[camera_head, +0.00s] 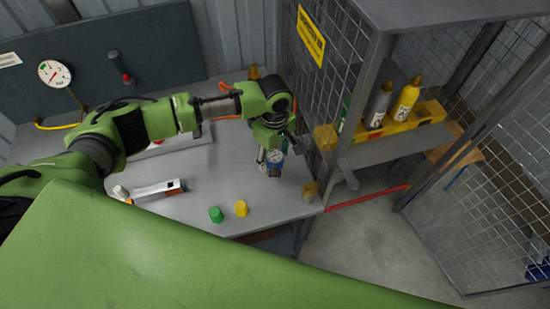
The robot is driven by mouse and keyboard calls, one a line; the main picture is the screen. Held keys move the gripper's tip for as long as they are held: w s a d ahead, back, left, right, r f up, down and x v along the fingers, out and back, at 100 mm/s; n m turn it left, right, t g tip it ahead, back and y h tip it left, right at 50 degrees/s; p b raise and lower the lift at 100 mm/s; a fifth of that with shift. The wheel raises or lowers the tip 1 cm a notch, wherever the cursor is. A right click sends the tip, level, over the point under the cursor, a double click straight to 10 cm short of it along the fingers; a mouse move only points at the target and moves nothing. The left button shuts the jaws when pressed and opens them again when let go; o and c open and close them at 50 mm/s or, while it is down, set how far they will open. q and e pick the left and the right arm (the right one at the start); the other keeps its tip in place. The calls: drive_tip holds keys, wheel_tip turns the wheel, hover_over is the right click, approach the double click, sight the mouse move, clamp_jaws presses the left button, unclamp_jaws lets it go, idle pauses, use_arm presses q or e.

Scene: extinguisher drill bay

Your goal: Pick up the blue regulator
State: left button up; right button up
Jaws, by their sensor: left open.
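The blue regulator (275,156), with a round blue face, is on the right part of the grey table (205,185), near the mesh cage. My left gripper (270,162) reaches down over it from above, with the arm coming in from the left. The left gripper is open, and its fingers are close around or beside the regulator. I cannot tell whether they touch it. The gripper and wrist hide part of the regulator. My right gripper is not in view.
A green cap (216,214) and a yellow cap (241,208) stand at the table's front. A white-and-orange device (158,190) lies to the left. A small tan object (311,191) is near the right corner. The mesh cage (325,75) borders the right side, with bottles in a yellow rack (400,120).

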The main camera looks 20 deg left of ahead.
use_arm(q)
drive_tip(key=c, duration=1.2)
drive_tip(key=shift+r, duration=0.1)
drive_tip(key=shift+r+b, duration=0.35)
drive_tip(key=shift+r, duration=0.15)
wheel_tip(320, 180, up, 2)
drive_tip(key=shift+r+b, duration=0.1)
drive_tip(key=shift+b, duration=0.4)
drive_tip(key=s+d+r, duration=0.1)
drive_tip(key=s+r, duration=0.2)
drive_tip(key=s, duration=0.1)
drive_tip(key=s+d+r+b, duration=0.1)
drive_tip(key=s+r, duration=0.2)
drive_tip(key=s, duration=0.2)
drive_tip(key=s+r+b, duration=0.1)
drive_tip(key=s+r, duration=0.2)
drive_tip(key=s, duration=0.1)
drive_tip(key=shift+s+d+r, duration=0.4)
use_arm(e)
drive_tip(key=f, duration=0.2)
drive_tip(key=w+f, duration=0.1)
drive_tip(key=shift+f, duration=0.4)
